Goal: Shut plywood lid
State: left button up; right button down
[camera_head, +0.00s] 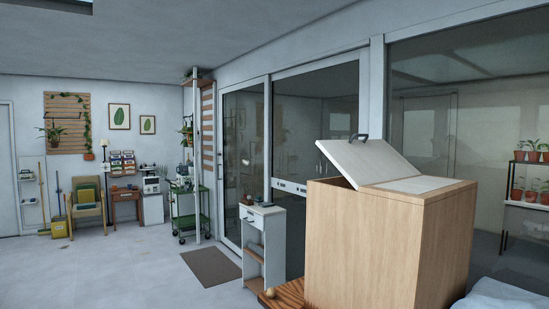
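A tall light-wood box (364,245) stands at the front right of the head view. Its pale plywood lid (368,163) is tilted up, raised above the box's left side, with a dark handle (359,137) at its upper edge. A flat pale panel (417,184) covers the right part of the box's top, next to the lid. The inside of the box is hidden. Neither of my grippers shows in this view.
A white side cabinet (263,222) with a drawer stands left of the box, near the glass doors (316,150). A dark mat (211,266) lies on the floor further left. The floor (120,265) at the left is mostly clear. Potted seedlings (531,155) stand at the right edge.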

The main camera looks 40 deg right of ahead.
aim_at(363, 162)
jog(key=i+j, duration=0.5)
jog(key=i, duration=0.15)
jog(key=i+j, duration=0.5)
jog(key=i, duration=0.2)
jog(key=i+z, duration=0.2)
jog(key=i, duration=0.5)
jog(key=i+z, duration=0.15)
jog(key=i, duration=0.55)
jog(key=i+j+z, duration=0.2)
jog(key=i, duration=0.5)
jog(key=i+l+z, duration=0.25)
jog(key=i+z, duration=0.25)
jog(key=i+l+z, duration=0.1)
jog(key=i+z, duration=0.65)
jog(key=z, duration=0.2)
jog(key=i+j+z, duration=0.3)
jog(key=z, duration=0.2)
jog(key=i+j, duration=0.05)
jog(key=i, duration=0.05)
